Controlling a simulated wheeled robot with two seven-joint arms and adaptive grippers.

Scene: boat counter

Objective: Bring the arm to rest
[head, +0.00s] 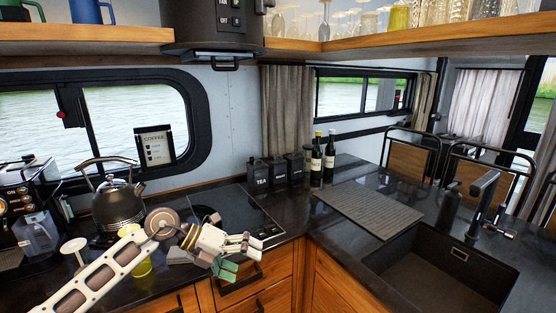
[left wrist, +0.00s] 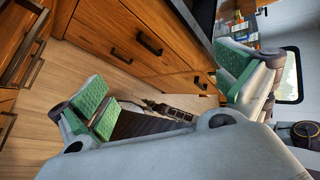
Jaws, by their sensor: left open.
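My left gripper (head: 243,256) is in front of the counter's edge near the cooktop, at the middle of the head view. Its green-padded fingers are spread apart with nothing between them. In the left wrist view the same open gripper (left wrist: 165,90) shows the wooden drawers and floor beyond its fingers. My left arm reaches in from the lower left of the head view, over the counter. My right gripper does not show in either view.
A black cooktop (head: 240,211), a dark kettle (head: 118,204) and a yellow cup (head: 140,262) are near the left arm. Black canisters (head: 278,172) and bottles (head: 323,156) stand at the back corner. A sink (head: 440,275) and ribbed mat (head: 367,207) lie right.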

